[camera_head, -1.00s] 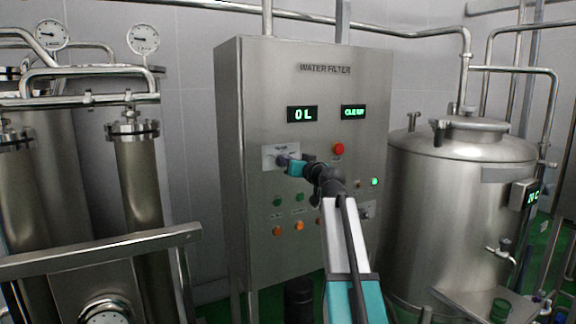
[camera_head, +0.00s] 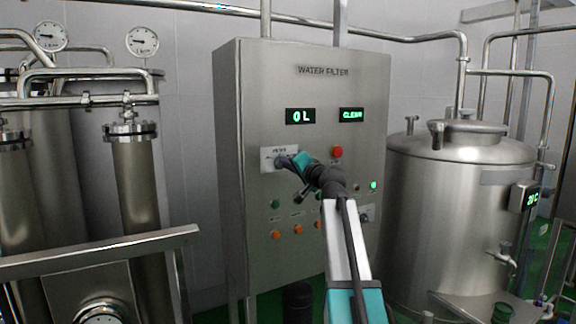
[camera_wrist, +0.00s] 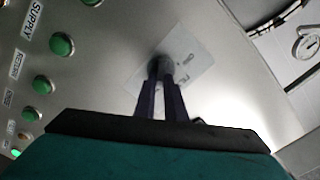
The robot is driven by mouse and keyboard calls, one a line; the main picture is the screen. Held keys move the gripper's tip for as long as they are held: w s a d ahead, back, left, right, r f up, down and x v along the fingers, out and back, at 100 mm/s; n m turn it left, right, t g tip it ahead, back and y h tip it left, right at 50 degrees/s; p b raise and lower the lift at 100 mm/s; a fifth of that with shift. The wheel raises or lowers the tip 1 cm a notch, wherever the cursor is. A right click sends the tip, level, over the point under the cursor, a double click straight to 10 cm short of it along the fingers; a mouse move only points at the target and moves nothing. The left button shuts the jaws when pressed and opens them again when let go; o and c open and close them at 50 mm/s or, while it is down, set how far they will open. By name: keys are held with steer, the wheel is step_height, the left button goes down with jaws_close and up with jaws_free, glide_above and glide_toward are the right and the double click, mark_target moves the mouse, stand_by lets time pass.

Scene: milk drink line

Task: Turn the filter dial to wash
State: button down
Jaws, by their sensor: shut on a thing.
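The filter dial (camera_wrist: 161,62) is a small dark knob on a pale label plate (camera_head: 269,153) on the front of the steel water filter cabinet (camera_head: 340,235). My gripper (camera_head: 288,160) reaches it from the right in the head view. In the wrist view my gripper (camera_wrist: 161,78) has its two dark fingers close together, shut on the dial. The fingers hide most of the dial, and I cannot read which position it points to. The plate's lettering is too small to read in full. The wrist view is tilted relative to the panel.
Above the dial are a display reading 0 L (camera_head: 300,116) and one reading CLEAN (camera_head: 352,115). A red button (camera_head: 337,152) is right of my gripper. Green (camera_head: 276,204) and orange (camera_head: 276,235) buttons are below. A steel tank (camera_head: 460,200) stands right, pipes and filter columns left.

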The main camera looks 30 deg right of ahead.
steer(key=shift+f+m, duration=0.1)
steer(key=shift+m, duration=0.4)
steer(key=c, duration=1.8)
jaws_free()
steer(key=shift+s, duration=0.15)
steer(key=s+b, duration=0.3)
steer(key=s, duration=1)
steer(key=shift+s+b, duration=0.3)
steer(key=shift+b, duration=0.1)
